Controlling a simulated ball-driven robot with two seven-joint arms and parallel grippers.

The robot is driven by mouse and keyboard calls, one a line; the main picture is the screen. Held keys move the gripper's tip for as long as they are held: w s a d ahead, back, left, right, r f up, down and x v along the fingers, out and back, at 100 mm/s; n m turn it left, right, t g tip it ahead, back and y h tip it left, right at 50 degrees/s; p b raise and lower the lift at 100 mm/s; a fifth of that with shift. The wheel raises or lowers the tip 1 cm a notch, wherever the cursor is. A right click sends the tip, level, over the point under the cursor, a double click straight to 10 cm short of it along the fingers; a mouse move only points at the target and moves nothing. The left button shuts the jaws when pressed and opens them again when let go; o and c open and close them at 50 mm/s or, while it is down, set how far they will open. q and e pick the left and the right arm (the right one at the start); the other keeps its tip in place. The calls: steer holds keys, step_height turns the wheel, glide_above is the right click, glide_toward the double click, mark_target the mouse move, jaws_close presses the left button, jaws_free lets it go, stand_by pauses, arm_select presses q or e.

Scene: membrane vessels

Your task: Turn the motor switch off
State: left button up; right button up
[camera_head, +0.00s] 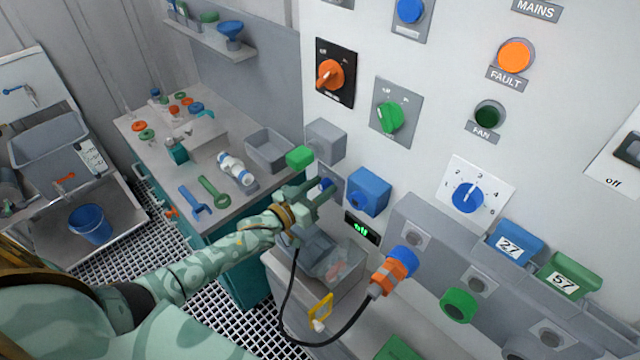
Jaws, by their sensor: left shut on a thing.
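My left arm reaches in from the lower left. Its gripper (322,192) is at the panel, shut on a small blue switch knob (326,184) on a grey plate (336,178). The fingers cover much of this knob, so its pointing direction and label are hidden. A small black display (361,230) with green lettering, apparently "off", sits just below and to the right. No label reading "motor" is legible. My right gripper is not in view.
A blue box (369,190) and a grey box with a green block (299,157) stick out close to the gripper. Above are an orange rotary switch (330,74) and a green one (390,117). A black cable with an orange-blue plug (393,270) hangs below. The workbench (150,165) stands left.

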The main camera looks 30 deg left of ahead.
arm_select(q)
steer(key=shift+a+f+n+p, duration=0.15)
steer(key=shift+n+p, duration=0.3)
steer(key=shift+n, duration=1.45)
steer(key=o, duration=1)
steer(key=shift+c, duration=0.2)
steer(key=v, duration=1.6)
steer(key=shift+a+p, duration=0.15)
steer(key=shift+p, duration=0.15)
steer(key=shift+s, duration=0.1)
